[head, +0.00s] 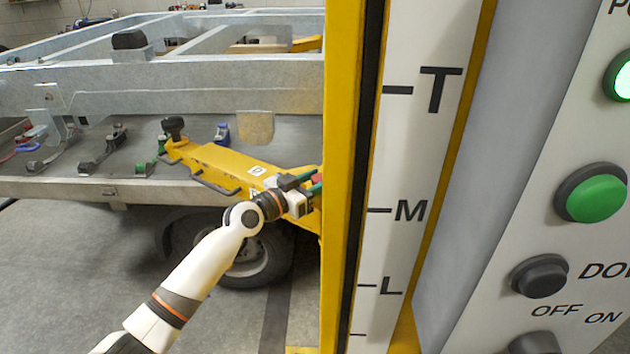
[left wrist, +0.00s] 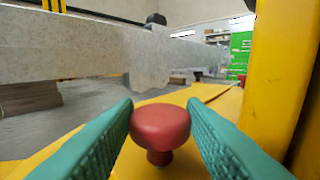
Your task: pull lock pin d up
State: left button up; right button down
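A red mushroom-shaped knob (left wrist: 160,127) on a short red stem stands upright on a yellow surface in the left wrist view; I take it as lock pin d. My left gripper (left wrist: 160,112) is open, with one green ribbed finger on each side of the knob. Narrow gaps seem to show, but contact is hard to judge. In the head view my left gripper (head: 310,184) reaches the yellow arm (head: 222,164), which carries a small white letter label (head: 257,170). Only a bit of red shows by the fingertips there. My right gripper is in neither view.
A yellow post (head: 342,120) stands right beside my left gripper. A control panel (head: 560,240) with green and black buttons fills the right. The grey trailer frame (head: 200,85) lies behind, with clamps and a black knob (head: 173,124) along it. A wheel (head: 250,258) sits below.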

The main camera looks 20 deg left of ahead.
aim_at(315, 180)
pick_arm(q)
grip_shut()
notch_tip(315, 180, up, 4)
jog(key=shift+f+p, duration=0.1)
jog(key=shift+p, duration=0.95)
jog(key=shift+f, duration=0.1)
jog(key=o, duration=0.9)
grip_release()
jog(key=shift+c, duration=0.2)
